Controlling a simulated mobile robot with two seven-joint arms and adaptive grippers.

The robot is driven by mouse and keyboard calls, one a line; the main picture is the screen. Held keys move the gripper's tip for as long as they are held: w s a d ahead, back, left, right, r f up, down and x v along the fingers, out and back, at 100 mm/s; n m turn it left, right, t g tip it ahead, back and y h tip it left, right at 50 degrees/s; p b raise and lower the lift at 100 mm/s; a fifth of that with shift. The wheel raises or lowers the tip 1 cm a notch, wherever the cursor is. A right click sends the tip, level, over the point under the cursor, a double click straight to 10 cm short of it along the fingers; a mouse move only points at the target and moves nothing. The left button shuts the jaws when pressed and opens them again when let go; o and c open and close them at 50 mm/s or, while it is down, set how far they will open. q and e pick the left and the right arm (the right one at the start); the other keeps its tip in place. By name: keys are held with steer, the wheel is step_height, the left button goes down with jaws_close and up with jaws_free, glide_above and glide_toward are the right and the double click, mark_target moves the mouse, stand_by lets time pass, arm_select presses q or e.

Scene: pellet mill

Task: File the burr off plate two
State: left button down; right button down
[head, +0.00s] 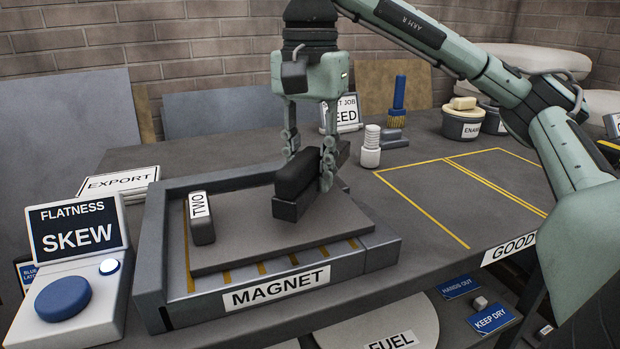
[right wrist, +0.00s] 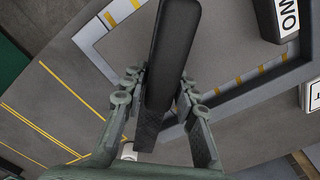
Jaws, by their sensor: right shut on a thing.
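Plate two (head: 260,246) is a flat grey plate lying on the magnet bed (head: 390,254), slightly skewed to it. A block labelled TWO (head: 201,218) stands on the plate's left part; it also shows in the right wrist view (right wrist: 278,20). My right gripper (head: 308,172) is shut on a dark block-shaped tool with a black grip, likely the file (head: 290,205), over the plate's back right part. In the right wrist view the file (right wrist: 172,55) lies between the fingers. I cannot tell whether it touches the plate. No burr can be made out. My left gripper is not in view.
A flatness gauge (head: 78,238) reading SKEW, with a blue button (head: 63,299), stands at left. An EXPORT card (head: 118,181) lies behind it. A white threaded piece (head: 371,147), a brush (head: 398,103) and tubs (head: 462,122) stand behind. The yellow-marked GOOD area (head: 470,195) is clear.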

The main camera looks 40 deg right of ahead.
mark_target(311, 150)
steer(key=shift+r, duration=2.3)
steer(key=shift+f, duration=0.1)
